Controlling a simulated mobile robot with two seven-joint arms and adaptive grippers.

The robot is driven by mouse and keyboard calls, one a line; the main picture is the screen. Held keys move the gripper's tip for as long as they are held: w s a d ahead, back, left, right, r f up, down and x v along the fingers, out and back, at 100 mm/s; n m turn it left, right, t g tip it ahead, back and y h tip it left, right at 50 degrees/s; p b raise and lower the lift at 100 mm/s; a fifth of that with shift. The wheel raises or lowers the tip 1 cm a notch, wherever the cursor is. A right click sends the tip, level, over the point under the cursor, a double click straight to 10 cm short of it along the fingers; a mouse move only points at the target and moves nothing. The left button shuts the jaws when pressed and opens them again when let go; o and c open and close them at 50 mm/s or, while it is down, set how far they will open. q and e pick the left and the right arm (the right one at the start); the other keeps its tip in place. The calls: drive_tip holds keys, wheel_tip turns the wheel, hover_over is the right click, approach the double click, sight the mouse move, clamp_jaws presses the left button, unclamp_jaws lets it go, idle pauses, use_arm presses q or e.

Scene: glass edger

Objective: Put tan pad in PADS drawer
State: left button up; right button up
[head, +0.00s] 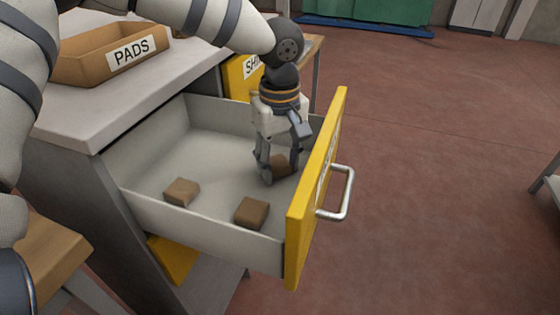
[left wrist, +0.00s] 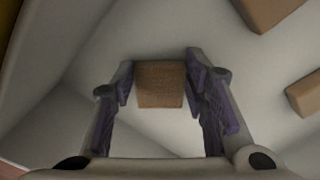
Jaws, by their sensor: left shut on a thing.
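An open drawer (head: 150,212) with a yellow front (head: 310,195) is pulled out below the grey worktop. Two tan pads lie on its floor, one at the left (head: 182,192) and one nearer the front (head: 252,212). My left gripper (head: 278,170) is inside the drawer, shut on a third tan pad (head: 281,163). In the left wrist view this held pad (left wrist: 160,85) sits between the two fingers (left wrist: 160,90). I cannot tell whether it touches the drawer floor. The label on the drawer front is seen too edge-on to read. My right gripper is not in view.
A tan bin labelled PADS (head: 110,55) stands on the worktop (head: 85,115). A second yellow drawer front (head: 240,78) is behind the open drawer. The metal handle (head: 345,195) sticks out to the right. The red floor (head: 450,180) on the right is clear.

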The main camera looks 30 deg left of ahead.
sight(280, 167)
use_arm(q)
drive_tip(key=o, duration=0.7)
drive_tip(key=shift+f, duration=0.1)
drive_tip(key=shift+o, duration=0.2)
wheel_tip(280, 167, up, 12)
drive_tip(key=p, duration=0.1)
drive_tip(key=shift+r, duration=0.2)
